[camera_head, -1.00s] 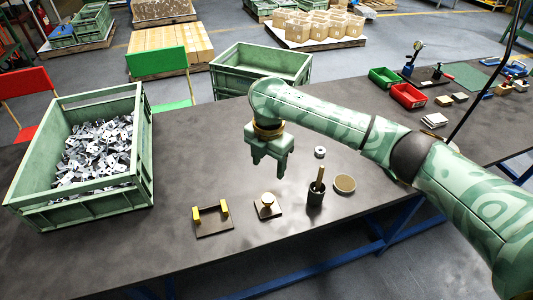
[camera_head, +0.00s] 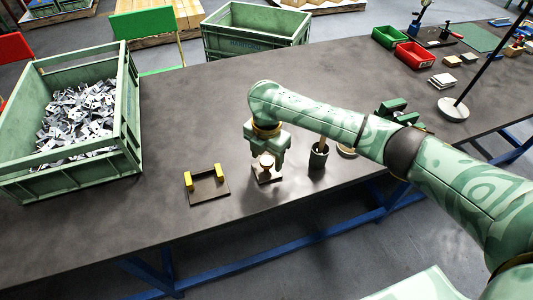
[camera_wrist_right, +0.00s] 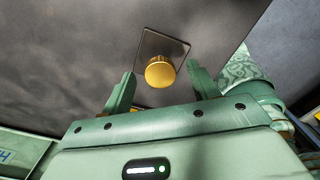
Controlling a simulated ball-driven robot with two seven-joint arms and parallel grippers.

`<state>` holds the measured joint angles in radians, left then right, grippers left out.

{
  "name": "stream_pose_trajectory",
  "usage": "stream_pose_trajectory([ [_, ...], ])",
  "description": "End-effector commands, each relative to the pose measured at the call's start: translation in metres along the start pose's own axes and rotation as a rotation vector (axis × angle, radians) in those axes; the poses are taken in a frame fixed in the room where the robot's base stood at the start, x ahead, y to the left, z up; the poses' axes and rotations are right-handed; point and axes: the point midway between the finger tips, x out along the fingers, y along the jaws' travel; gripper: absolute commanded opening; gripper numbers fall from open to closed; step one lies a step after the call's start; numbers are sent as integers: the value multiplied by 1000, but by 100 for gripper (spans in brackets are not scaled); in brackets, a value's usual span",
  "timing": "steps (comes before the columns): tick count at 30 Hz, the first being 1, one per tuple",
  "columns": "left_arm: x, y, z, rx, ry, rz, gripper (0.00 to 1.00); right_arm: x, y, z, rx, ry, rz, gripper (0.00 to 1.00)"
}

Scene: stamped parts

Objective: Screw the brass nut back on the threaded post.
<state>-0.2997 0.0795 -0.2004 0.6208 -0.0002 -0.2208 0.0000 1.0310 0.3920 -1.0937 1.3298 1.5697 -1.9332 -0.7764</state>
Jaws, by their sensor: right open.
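A small square dark base plate (camera_head: 268,177) lies on the table. A round brass piece (camera_head: 267,160), which looks like the nut, stands over its middle; any threaded post under it is hidden. In the right wrist view the plate (camera_wrist_right: 177,47) and the round brass nut (camera_wrist_right: 160,72) are seen from above. My right gripper (camera_head: 267,154) is open, pointing down over the plate. In the wrist view its fingers (camera_wrist_right: 161,70) are spread with the nut between their tips in the picture; I see no contact. My left gripper is not in view.
A dark bracket with yellow ends (camera_head: 207,186) lies left of the plate. A green crate of metal parts (camera_head: 130,110) stands left. The front-left table is clear.

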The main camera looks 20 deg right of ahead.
Motion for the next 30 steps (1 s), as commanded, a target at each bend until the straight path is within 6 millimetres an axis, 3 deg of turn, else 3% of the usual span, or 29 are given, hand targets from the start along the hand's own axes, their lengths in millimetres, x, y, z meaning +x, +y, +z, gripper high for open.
stream_pose_trajectory([
  [1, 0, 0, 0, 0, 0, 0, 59, 0, 0, 0, 0, 0, 0, 57],
  [6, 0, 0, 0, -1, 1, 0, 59, 0, 0, 0, 0, 0, 0, 11],
  [30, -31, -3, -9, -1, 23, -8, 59, -3, 0, 0, 222, 0, 0, 11],
])
